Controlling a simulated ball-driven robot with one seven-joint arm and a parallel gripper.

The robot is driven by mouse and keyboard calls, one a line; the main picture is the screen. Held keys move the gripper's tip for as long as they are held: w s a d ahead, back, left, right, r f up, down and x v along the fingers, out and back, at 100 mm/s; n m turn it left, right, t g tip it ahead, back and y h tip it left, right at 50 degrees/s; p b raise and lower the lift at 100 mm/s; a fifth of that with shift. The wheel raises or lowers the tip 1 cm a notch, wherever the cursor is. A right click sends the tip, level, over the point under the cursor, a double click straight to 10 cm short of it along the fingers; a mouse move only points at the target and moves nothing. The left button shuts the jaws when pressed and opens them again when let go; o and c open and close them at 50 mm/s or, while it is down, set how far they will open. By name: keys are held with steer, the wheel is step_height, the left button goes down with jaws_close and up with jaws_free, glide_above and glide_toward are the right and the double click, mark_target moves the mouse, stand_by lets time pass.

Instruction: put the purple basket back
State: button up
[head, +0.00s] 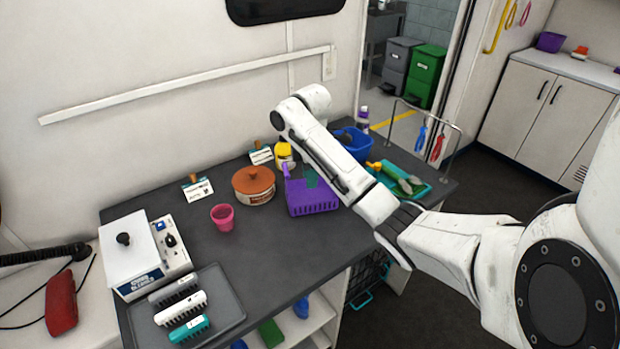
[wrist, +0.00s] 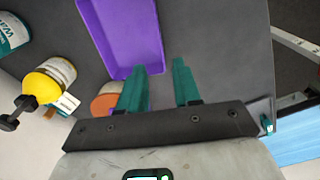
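The purple basket (head: 313,198) stands on the dark grey counter, partly hidden behind my arm in the head view. In the wrist view the basket (wrist: 122,35) looks empty and lies at the top, just beyond the fingers. My gripper (wrist: 160,65) has two teal fingers, spread apart with nothing held between them. The left finger overlaps the near end of the basket in the picture; I cannot tell whether it touches. The right finger is over bare counter. In the head view only a little teal shows at the basket, beside my arm.
Near the basket are an orange-lidded tub (head: 253,185), a yellow-topped jar (head: 284,153), a pink cup (head: 222,217), a blue bin (head: 352,144) and a teal tray (head: 400,181). A brush tray (head: 225,305) lies front left. Another purple container (head: 550,42) sits on the far cabinet.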

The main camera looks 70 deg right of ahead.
steer(key=shift+r, duration=0.35)
